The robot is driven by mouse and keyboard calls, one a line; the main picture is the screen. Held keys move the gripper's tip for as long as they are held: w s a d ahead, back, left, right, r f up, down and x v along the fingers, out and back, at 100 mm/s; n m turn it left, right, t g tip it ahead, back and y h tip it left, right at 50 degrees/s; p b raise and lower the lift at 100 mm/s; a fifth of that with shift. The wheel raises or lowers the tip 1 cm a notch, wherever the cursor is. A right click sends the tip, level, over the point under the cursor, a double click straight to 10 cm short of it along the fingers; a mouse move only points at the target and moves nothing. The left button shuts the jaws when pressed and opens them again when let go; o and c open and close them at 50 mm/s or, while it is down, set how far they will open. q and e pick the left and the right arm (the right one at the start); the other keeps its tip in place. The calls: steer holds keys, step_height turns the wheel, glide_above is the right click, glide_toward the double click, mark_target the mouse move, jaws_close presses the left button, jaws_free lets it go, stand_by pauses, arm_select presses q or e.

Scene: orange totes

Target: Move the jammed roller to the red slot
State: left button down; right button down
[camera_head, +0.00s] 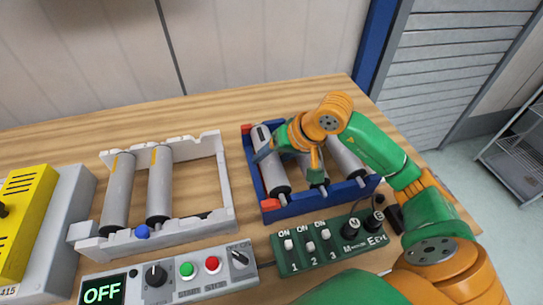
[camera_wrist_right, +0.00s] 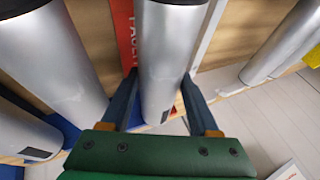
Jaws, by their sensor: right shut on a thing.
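The blue rack (camera_head: 322,203) holds three grey rollers: a left one (camera_head: 272,172), a middle one (camera_head: 313,174) and a right one (camera_head: 345,158). Red pieces mark its left corners, one at the front (camera_head: 270,204). My right gripper (camera_head: 288,158) reaches over the rack from the right. In the right wrist view its two dark fingers (camera_wrist_right: 158,100) are shut on the left roller (camera_wrist_right: 165,60), beside a red strip (camera_wrist_right: 124,30) with partly hidden lettering. I cannot tell whether this roller is lifted. My left gripper is out of view.
A white rack (camera_head: 187,232) stands left with two rollers (camera_head: 159,185) and a bare right part. In front are a control box (camera_head: 175,270) reading OFF and a green switch box (camera_head: 325,245). A yellow-topped machine (camera_head: 25,215) stands far left. The wood behind the racks is clear.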

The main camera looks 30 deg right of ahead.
steer(key=shift+f+b, duration=0.25)
steer(key=shift+b, duration=0.05)
steer(key=shift+c, duration=0.2)
jaws_free()
steer(key=shift+r, duration=0.1)
steer(key=b+v, duration=0.1)
steer(key=v, duration=0.5)
steer(key=shift+s, duration=0.1)
steer(key=shift+s+d+r, duration=0.1)
steer(key=shift+s+r, duration=0.15)
steer(key=shift+r, duration=0.15)
